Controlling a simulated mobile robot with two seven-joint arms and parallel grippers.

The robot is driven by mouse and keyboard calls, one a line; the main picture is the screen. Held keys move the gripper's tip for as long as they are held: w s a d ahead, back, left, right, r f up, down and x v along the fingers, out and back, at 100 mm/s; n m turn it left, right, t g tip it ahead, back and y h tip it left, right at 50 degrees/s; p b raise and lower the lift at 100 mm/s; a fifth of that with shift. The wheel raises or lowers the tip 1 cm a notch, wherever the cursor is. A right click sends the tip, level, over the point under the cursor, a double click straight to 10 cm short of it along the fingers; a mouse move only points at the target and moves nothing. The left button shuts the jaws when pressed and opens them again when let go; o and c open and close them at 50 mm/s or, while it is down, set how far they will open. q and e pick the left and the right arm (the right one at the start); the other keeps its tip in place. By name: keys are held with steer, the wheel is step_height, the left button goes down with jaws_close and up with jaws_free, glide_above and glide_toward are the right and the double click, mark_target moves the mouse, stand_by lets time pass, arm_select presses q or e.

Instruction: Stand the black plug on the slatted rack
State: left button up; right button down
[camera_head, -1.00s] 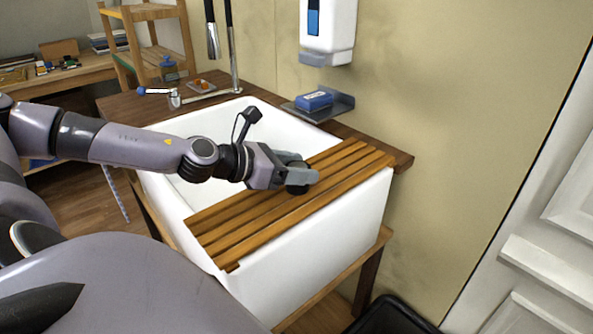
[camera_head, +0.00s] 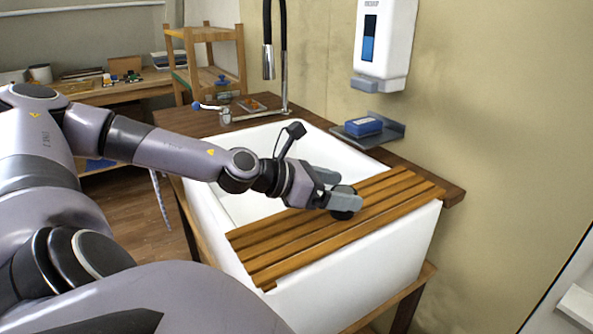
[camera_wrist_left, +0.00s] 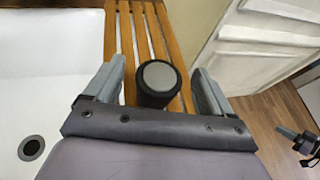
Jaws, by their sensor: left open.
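The black plug (camera_head: 346,203) is a short dark cylinder. It stands on the wooden slatted rack (camera_head: 280,255), which lies across the white sink. In the left wrist view the plug (camera_wrist_left: 159,82) shows a grey round top and sits over the slats (camera_wrist_left: 160,30). My left gripper (camera_head: 336,190) is open, with one finger on each side of the plug. In the left wrist view gaps show between the plug and both fingers of the left gripper (camera_wrist_left: 160,90). My right gripper is not seen in the head view.
The white sink basin (camera_head: 225,205) lies beside the rack, with a drain (camera_wrist_left: 31,148) in the left wrist view. A blue sponge (camera_head: 363,126) rests on a wall shelf under a soap dispenser (camera_head: 385,45). A tap (camera_head: 225,115) stands at the back.

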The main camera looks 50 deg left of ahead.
arm_select(q)
steer(key=shift+s+a+r+b, duration=0.15)
steer(key=shift+s+a+b, duration=0.1)
steer(key=shift+s+b, duration=0.4)
steer(key=shift+s+a+r+b, duration=0.2)
steer(key=shift+s+b, duration=0.25)
steer(key=shift+s, duration=0.2)
steer(key=shift+b+v, duration=0.45)
steer(key=shift+v, duration=0.3)
steer(key=shift+b+v, duration=0.45)
steer(key=shift+v, duration=0.35)
steer(key=b+v, duration=0.1)
steer(key=v, duration=0.2)
steer(key=shift+s+a+r, duration=0.1)
steer(key=shift+s+r, duration=0.05)
steer(key=shift+s, duration=0.05)
steer(key=shift+s+a+r, duration=0.1)
steer(key=shift+s+r, duration=0.1)
steer(key=shift+s, duration=0.3)
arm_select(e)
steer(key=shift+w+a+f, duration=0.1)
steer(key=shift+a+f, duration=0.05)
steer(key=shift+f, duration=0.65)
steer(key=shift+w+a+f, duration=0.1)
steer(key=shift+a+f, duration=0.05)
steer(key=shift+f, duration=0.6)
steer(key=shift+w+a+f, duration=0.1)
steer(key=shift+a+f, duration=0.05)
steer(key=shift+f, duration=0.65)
